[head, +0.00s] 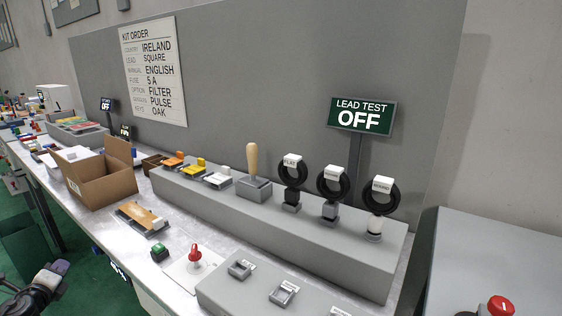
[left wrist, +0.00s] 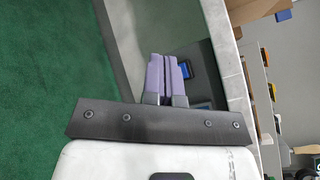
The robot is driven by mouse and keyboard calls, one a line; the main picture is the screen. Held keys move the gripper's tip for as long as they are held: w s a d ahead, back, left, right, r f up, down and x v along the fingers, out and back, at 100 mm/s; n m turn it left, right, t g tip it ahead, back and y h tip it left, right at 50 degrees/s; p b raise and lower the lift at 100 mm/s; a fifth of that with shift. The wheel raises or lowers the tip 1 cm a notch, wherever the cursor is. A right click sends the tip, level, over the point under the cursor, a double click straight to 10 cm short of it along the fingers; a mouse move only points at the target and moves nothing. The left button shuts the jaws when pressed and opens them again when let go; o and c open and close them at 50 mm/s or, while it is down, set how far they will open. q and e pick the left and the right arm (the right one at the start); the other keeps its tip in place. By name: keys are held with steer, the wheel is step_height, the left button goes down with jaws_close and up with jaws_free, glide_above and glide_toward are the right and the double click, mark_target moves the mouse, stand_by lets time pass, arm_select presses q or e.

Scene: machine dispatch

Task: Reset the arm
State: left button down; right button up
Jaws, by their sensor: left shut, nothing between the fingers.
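My left gripper (head: 58,268) shows at the lower left of the head view, off the front edge of the workbench and over the green floor. In the left wrist view its two purple fingers (left wrist: 167,76) are pressed together with nothing between them. The bench edge (left wrist: 238,85) runs just to the right of the fingers in that view. My right gripper is not in view.
A "LEAD TEST OFF" sign (head: 362,116) stands behind. Green floor (head: 85,285) is free.

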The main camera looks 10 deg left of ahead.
arm_select(q)
steer(key=s+r+n+g+y, duration=0.35)
steer(key=n+y, duration=0.25)
steer(key=n, duration=0.5)
steer(key=s+d+f+n+g+h+p, duration=0.1)
steer(key=s+d+n+h+p, duration=0.15)
steer(key=d, duration=0.85)
steer(key=s+d+f+n+g+h+p, duration=0.1)
steer(key=s+d+f+h+p, duration=0.15)
steer(key=d, duration=0.85)
steer(key=s+d+f+n+g+h+p, duration=0.15)
steer(key=s+d, duration=0.25)
steer(key=d, duration=0.6)
steer(key=s+d+n+g+h+p, duration=0.25)
steer(key=s+d+p, duration=0.5)
steer(key=s, duration=0.45)
steer(key=s+d+n+g+h+p, duration=0.1)
steer(key=s+d+g+h+p, duration=0.25)
steer(key=s+d+p, duration=0.5)
steer(key=w+p+v, duration=0.2)
steer(key=p+v, duration=1.6)
steer(key=v, duration=0.1)
steer(key=w+a+r+p+v, duration=0.1)
steer(key=w+p+v, duration=0.2)
steer(key=p+v, duration=1.5)
steer(key=shift+w+d+r+t+p, duration=0.25)
steer(key=shift+r+t+p, duration=0.15)
steer(key=shift+r, duration=0.25)
steer(key=shift+h, duration=0.25)
